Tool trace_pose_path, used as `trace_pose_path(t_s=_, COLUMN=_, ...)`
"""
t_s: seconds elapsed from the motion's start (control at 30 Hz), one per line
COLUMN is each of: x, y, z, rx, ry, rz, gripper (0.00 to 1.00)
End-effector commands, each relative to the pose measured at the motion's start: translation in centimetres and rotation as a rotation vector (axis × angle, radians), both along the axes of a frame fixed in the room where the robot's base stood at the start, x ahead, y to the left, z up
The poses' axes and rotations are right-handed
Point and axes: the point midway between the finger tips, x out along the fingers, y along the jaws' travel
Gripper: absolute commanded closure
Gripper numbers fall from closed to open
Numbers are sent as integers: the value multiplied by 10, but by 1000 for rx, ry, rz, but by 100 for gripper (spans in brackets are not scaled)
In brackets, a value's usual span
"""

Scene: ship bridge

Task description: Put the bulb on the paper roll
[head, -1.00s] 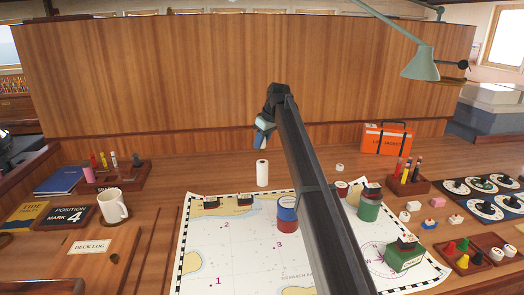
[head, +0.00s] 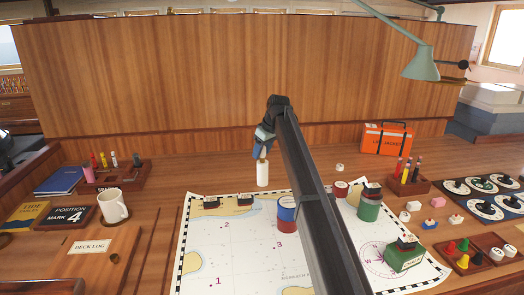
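The paper roll (head: 262,174) is a white cylinder standing upright on the wooden desk, just behind the chart's back edge. My gripper (head: 262,154) points down directly over the roll, its tips at about the roll's top edge in the head view. A small pale shape shows between or beside the fingertips. It is too small to tell whether it is the bulb or part of a finger. I cannot make out the bulb anywhere else. Whether the fingers are open or shut, and whether anything touches the roll, cannot be told.
A chart (head: 235,255) covers the desk front, with a red-blue can (head: 287,212) and a green can (head: 369,206) on it. A mug (head: 113,206) stands left. An orange case (head: 387,138) stands back right. The desk around the roll is clear.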

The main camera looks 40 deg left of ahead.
Motion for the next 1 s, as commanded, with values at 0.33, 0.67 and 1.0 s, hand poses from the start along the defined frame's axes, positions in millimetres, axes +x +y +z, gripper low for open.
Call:
trace_pose_path(t_s=0.33, x=0, y=0, z=3, rx=0, ry=0, rz=0, gripper=45)
trace_pose_path(t_s=0.67, x=-2, y=-16, z=46, rx=1, ry=-1, rz=0, gripper=45)
trace_pose_path(t_s=1.0, x=-3, y=-37, z=99, rx=1, ry=-1, rz=0, gripper=45)
